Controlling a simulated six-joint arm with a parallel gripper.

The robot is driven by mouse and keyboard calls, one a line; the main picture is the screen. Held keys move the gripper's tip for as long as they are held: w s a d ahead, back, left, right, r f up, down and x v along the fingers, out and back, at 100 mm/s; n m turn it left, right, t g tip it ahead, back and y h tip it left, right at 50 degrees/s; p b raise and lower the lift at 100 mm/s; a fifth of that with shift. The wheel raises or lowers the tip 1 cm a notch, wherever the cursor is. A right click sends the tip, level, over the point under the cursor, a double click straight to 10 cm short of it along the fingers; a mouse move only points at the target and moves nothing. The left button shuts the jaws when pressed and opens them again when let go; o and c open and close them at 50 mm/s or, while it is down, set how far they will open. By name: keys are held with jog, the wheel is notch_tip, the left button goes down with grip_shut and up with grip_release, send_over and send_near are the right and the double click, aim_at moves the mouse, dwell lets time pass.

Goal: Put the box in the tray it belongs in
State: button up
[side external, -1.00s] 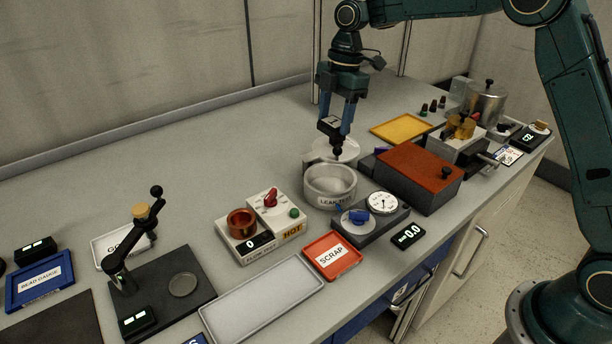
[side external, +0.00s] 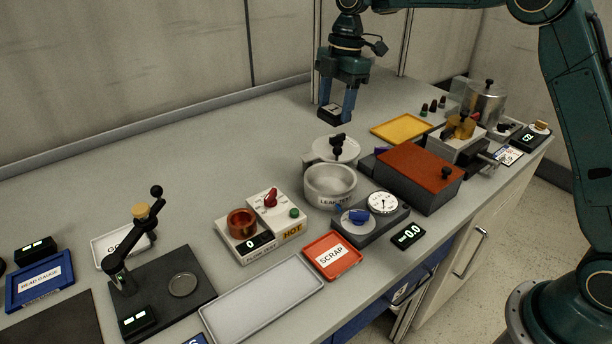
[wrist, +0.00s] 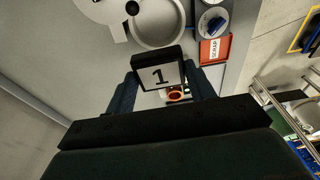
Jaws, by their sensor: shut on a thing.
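The leak-test pot (side external: 330,186) with its lid (side external: 333,151) stands just in front of my gripper. The flow-test unit (side external: 261,226), a dial gauge (side external: 382,202) and an orange-topped block (side external: 419,168) stand nearby. The bench is clear left of my gripper.

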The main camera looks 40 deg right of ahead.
aim_at(333, 110)
jog(key=shift+r, duration=0.2)
jog(key=shift+r, duration=1.3)
jog(key=shift+s+a+f, duration=0.2)
jog(key=shift+a+f, duration=0.15)
jog(key=shift+a, duration=0.2)
jog(key=s+a+f, duration=0.3)
jog(key=s+f, duration=0.2)
jog(key=s+a+f, duration=0.4)
jog(key=s+f, duration=0.1)
jog(key=f, duration=0.1)
jog(key=s+a+f, duration=0.4)
jog(key=s+f, duration=0.1)
jog(key=shift+a+f, duration=0.15)
jog(key=shift+f, duration=0.2)
jog(key=shift+f, duration=0.2)
